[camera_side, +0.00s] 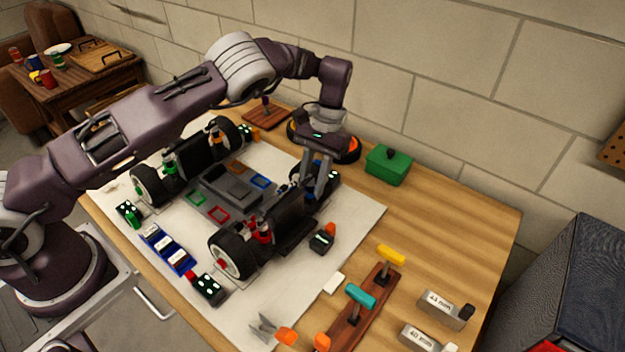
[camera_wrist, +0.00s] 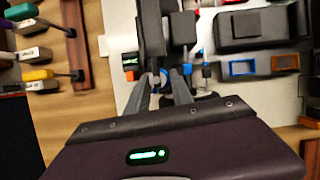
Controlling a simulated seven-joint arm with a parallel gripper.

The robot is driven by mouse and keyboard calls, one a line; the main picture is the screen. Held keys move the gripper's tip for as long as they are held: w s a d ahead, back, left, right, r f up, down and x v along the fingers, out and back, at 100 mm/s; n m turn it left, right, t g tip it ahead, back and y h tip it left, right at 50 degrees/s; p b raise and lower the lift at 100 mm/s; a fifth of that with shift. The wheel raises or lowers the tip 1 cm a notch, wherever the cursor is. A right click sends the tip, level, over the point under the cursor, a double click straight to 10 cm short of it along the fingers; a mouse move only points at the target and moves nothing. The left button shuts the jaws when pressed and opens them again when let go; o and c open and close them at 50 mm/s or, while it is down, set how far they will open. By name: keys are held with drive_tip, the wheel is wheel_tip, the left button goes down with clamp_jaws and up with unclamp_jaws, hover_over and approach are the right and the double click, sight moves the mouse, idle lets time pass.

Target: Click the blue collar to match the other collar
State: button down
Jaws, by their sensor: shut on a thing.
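The car chassis (camera_side: 228,187) lies on a white mat (camera_side: 345,222), with dark shock towers and wheels. My gripper (camera_side: 318,192) points down at its far right corner; in the wrist view its fingertips (camera_wrist: 168,80) are close together beside the dark tower. Red (camera_side: 262,233), green (camera_side: 169,165) and orange (camera_side: 215,138) shock parts show at the other corners. The collars' exact heights are too small to read.
A green box (camera_side: 388,165) stands behind the arm. Coloured-handled tools (camera_side: 360,298) sit on a wooden rack at the front right. A blue tray (camera_side: 167,250) lies at front left.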

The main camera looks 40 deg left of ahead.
drive_tip(key=c, duration=1.1)
unclamp_jaws()
drive_tip(key=shift+r, duration=0.1)
drive_tip(key=shift+v, duration=3.45)
